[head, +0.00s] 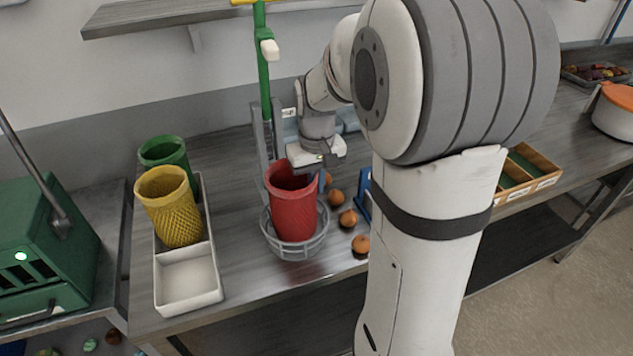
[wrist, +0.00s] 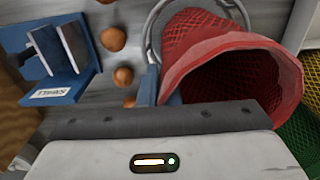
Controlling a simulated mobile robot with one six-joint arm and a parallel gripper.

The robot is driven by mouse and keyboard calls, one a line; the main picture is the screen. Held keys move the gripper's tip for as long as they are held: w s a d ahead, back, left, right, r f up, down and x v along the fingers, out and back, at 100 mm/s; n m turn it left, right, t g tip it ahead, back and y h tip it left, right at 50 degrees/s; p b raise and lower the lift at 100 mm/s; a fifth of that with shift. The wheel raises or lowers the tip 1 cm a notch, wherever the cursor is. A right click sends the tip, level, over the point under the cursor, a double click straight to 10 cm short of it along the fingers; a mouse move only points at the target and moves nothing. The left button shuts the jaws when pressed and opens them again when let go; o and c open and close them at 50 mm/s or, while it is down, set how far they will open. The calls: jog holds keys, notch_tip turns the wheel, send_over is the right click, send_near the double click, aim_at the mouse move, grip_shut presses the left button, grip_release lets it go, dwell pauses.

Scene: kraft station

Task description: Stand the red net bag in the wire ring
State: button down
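The red net bag (head: 292,210) stands nearly upright, mouth up, with its lower part inside the grey wire ring (head: 283,250). In the wrist view the bag's open mouth (wrist: 270,62) faces me, and part of the wire ring (wrist: 155,30) shows behind it. My gripper (head: 322,168) is at the bag's far right rim. In the wrist view one finger (wrist: 147,88) lies against the rim near the middle of the gripper; the other is hidden. The gripper appears shut on the rim. Whether the bag's bottom rests on anything is hidden.
A white tray (head: 189,302) at left holds a yellow net bag (head: 172,207) and a green net bag (head: 165,152); its front compartment is empty. Several brown onions (head: 348,218) lie right of the ring, beside a blue labelled holder (wrist: 70,83). A green post (head: 263,80) rises behind.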

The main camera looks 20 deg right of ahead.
jog(key=shift+f, duration=0.3)
jog(key=c, duration=1.6)
grip_release()
jog(key=shift+c, duration=0.2)
notch_tip(320, 180, up, 12)
jog(key=s+a+f+t, duration=0.1)
jog(key=s+a+f, duration=0.1)
jog(key=s, duration=0.6)
jog(key=s+a+f+t, duration=0.2)
jog(key=s+f, duration=0.3)
jog(key=s, duration=0.3)
jog(key=shift+a, duration=0.65)
